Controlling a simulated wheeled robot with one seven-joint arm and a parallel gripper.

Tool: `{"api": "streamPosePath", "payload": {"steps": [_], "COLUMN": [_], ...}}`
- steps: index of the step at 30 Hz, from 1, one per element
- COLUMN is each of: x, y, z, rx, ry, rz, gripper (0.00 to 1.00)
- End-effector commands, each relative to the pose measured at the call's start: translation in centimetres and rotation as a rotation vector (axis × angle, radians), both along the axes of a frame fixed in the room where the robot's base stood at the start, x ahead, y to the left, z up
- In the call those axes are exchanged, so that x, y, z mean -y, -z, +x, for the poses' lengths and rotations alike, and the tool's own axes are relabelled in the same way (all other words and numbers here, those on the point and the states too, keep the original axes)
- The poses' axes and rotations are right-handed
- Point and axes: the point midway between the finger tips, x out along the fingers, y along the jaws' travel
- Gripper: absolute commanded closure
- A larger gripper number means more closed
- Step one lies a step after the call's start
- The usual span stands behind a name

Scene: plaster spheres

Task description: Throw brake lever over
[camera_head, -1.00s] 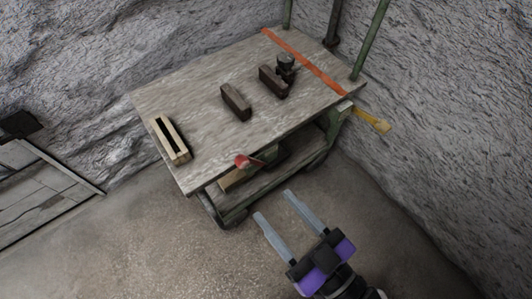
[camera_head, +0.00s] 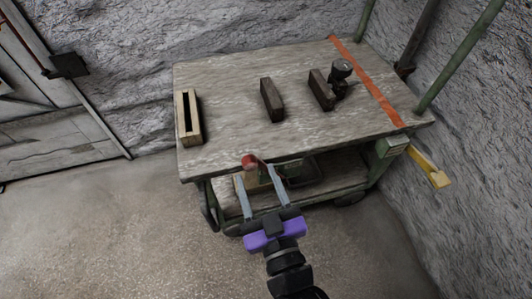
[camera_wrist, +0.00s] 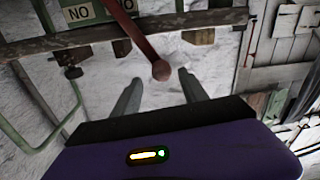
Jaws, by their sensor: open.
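A red lever with a round knob (camera_head: 249,161) sticks out at the front edge of the wooden-topped cart. In the wrist view it is a dark red rod ending in a ball (camera_wrist: 161,70). My gripper (camera_head: 255,174) is open at the cart's front edge, its two fingers pointing at the lever. In the wrist view the ball appears between the two fingertips (camera_wrist: 160,80), slightly beyond them. No contact is visible. The lever's lower part is hidden in the head view.
The cart top (camera_head: 225,130) carries a hollow wooden box (camera_head: 188,118), two dark blocks and a small dark device (camera_head: 341,75). A yellow handle (camera_head: 430,168) juts from its right side. Rough walls stand behind and right; floor is clear at the front left.

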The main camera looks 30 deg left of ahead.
Motion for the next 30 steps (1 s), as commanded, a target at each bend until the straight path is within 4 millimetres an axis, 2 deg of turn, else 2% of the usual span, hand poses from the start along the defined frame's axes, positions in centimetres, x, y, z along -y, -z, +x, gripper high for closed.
{"api": "streamPosePath", "payload": {"steps": [8,21,30], "x": [-0.4,-5.0,-6.4], "y": [0.4,0.4,0.4], "z": [-0.1,3.4,4.5], "rx": [0.029,0.031,0.029], "ry": [-0.013,-0.012,-0.012], "rz": [-0.042,-0.042,-0.042], "gripper": [0.49,0.49,0.49]}}
